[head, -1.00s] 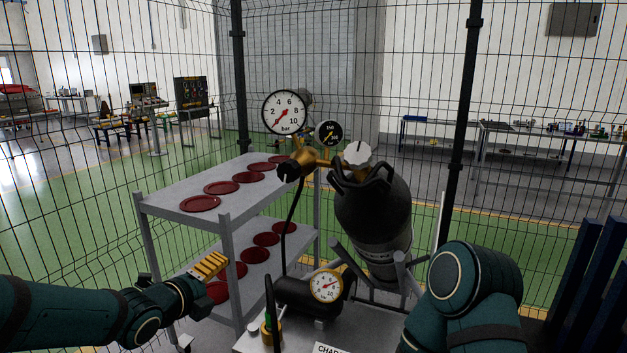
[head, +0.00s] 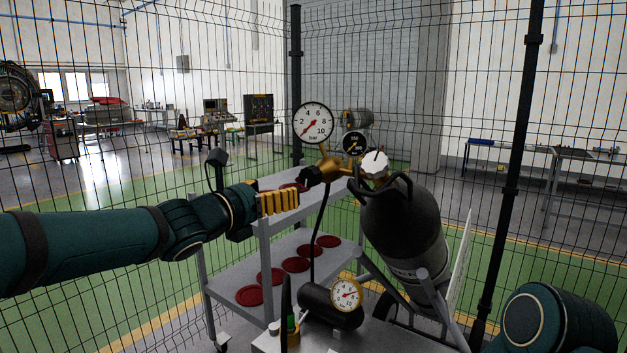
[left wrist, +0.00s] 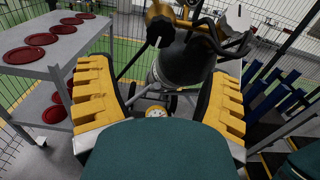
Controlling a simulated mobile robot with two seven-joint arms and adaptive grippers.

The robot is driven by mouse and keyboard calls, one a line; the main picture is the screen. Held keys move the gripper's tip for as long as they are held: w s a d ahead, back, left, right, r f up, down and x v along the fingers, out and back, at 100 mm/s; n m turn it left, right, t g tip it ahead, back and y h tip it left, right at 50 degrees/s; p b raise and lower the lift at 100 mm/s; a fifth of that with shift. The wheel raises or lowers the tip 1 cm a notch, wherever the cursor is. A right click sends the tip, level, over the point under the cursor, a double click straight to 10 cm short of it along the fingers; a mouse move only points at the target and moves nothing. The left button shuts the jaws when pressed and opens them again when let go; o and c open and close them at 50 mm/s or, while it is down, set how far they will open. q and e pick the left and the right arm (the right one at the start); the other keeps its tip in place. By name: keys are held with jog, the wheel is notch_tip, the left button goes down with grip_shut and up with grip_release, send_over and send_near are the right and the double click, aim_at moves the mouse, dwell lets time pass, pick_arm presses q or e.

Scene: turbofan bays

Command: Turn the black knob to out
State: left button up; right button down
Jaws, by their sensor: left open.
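The black knob (head: 311,176) sits on the left end of the brass regulator (head: 338,168), above the dark gas cylinder (head: 405,235). In the left wrist view the black knob (left wrist: 160,28) is at the top, beyond the fingers and apart from them. My left gripper (head: 292,201) has yellow ribbed fingers and is just left of and below the knob. In the left wrist view the left gripper (left wrist: 155,95) is open, with nothing between its fingers. The marking for "out" cannot be read. My right arm shows at the lower right; its gripper is not in view.
A large gauge (head: 313,122) and a smaller black gauge (head: 355,144) stand above the regulator, with a white knob (head: 375,164) at its right. A grey shelf cart (head: 225,270) with red discs is behind my left arm. A black hose hangs below the knob. Wire fencing surrounds the place.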

aim_at(307, 179)
pick_arm(q)
jog(key=p+x, duration=0.1)
jog(key=x, duration=1.1)
jog(key=c, duration=1.2)
